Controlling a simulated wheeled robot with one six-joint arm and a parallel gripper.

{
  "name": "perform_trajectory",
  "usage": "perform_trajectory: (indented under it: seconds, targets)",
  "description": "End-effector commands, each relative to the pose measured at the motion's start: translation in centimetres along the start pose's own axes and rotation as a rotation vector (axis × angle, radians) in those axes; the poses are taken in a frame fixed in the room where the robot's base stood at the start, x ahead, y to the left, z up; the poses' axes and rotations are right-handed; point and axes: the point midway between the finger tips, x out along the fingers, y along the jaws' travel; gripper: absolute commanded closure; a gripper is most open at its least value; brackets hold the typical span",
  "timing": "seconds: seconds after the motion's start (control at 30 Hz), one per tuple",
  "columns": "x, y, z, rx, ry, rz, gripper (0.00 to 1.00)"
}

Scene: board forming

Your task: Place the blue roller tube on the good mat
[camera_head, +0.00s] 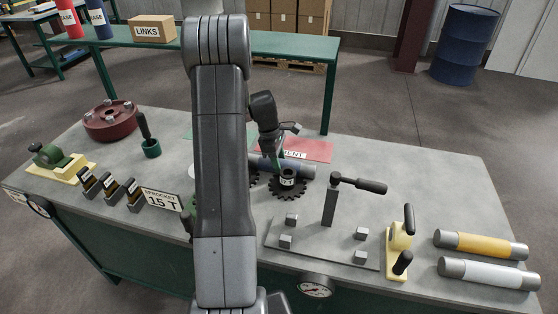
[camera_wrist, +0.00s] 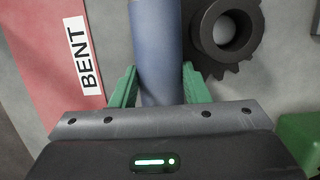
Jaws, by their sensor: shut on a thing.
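The blue roller tube (camera_head: 301,169) lies crosswise behind a dark sprocket in the head view, partly hidden by my arm and that sprocket. In the wrist view the tube (camera_wrist: 157,45) runs between the green fingers of my gripper (camera_wrist: 158,90), which is shut on it. My gripper (camera_head: 274,158) is near the tube's middle in the head view. I cannot tell whether the tube is clear of the table. A red mat (camera_head: 310,148) marked BENT lies just behind the tube. A green mat (camera_head: 188,134) shows only as an edge behind my arm; its label is hidden.
Dark sprockets (camera_head: 288,184) stand close in front of the tube. A clamp fixture plate (camera_head: 320,238), a yellow roller (camera_head: 480,244) and a white roller (camera_head: 488,273) lie to the right. A red flange (camera_head: 110,122) and a green cup (camera_head: 151,148) stand left. The table's back right is clear.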

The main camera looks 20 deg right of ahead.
Motion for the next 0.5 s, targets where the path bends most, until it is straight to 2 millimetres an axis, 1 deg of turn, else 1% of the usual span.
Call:
perform_trajectory:
  seconds: [0.07, 0.1, 0.17, 0.2, 0.5]
  targets:
    - [0.2, 0.04, -0.05, 0.0, 0.0, 0.001, 1.0]
    - [0.32, 0.0, -0.08, 0.0, 0.0, 0.0, 0.56]
    - [0.23, 0.0, -0.06, 0.0, 0.0, 0.0, 0.45]
    - [0.23, 0.0, -0.06, 0.0, 0.0, 0.0, 0.37]
    - [0.09, 0.0, -0.03, 0.0, 0.0, 0.0, 0.37]
